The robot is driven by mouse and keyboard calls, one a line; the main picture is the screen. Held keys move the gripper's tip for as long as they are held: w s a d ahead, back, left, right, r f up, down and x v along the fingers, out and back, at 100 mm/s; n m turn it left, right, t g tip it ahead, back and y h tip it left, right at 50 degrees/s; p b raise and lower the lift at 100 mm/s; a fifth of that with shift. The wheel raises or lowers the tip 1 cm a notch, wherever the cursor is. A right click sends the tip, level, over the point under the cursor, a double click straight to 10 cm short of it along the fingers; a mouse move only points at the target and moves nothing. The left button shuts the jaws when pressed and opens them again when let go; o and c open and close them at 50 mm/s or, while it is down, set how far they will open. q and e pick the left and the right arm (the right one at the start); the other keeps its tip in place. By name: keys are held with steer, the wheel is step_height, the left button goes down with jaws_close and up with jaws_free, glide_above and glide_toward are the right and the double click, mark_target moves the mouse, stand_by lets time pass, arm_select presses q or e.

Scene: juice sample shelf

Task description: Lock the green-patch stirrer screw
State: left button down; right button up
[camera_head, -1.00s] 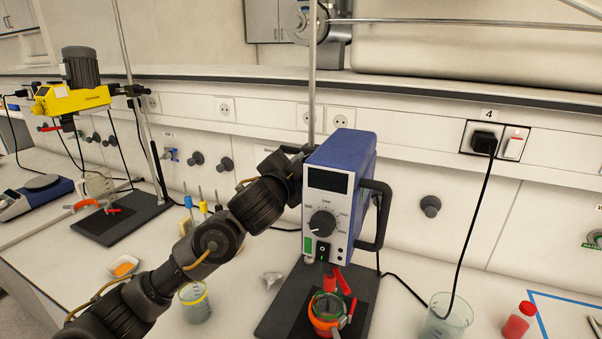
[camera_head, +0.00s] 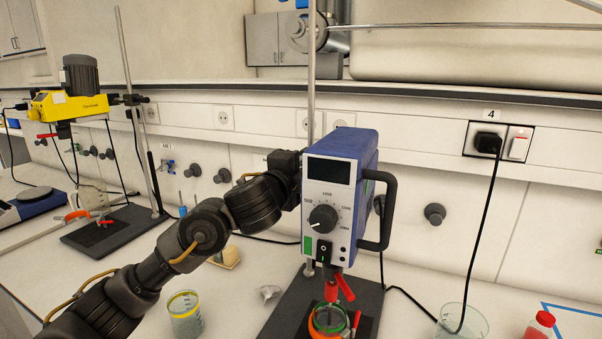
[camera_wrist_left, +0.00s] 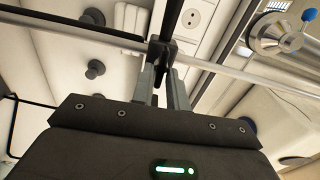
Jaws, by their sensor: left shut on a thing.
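The blue stirrer (camera_head: 362,165) has a grey front panel with a dial and a green patch (camera_head: 308,244). It is mounted upright on a metal rod (camera_head: 312,60). My left arm reaches to the left rear of the stirrer, where its gripper fingers are hidden in the head view. In the left wrist view, my left gripper (camera_wrist_left: 164,88) is shut on a black screw handle (camera_wrist_left: 167,30) by the rod (camera_wrist_left: 235,71). How tight the screw is cannot be told. My right gripper is not in view.
A beaker in an orange-red clamp (camera_head: 328,318) is under the stirrer. Beakers stand to the left (camera_head: 186,316) and right (camera_head: 466,318), with a red bottle (camera_head: 538,325) farther right. A yellow stirrer (camera_head: 70,103) stands at the left. A power cable hangs at the right.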

arm_select(q)
steer(key=shift+m, duration=0.3)
steer(key=c, duration=1.4)
jaws_free()
steer(key=p+v, duration=0.3)
steer(key=v, duration=0.8)
steer(key=shift+d, duration=0.1)
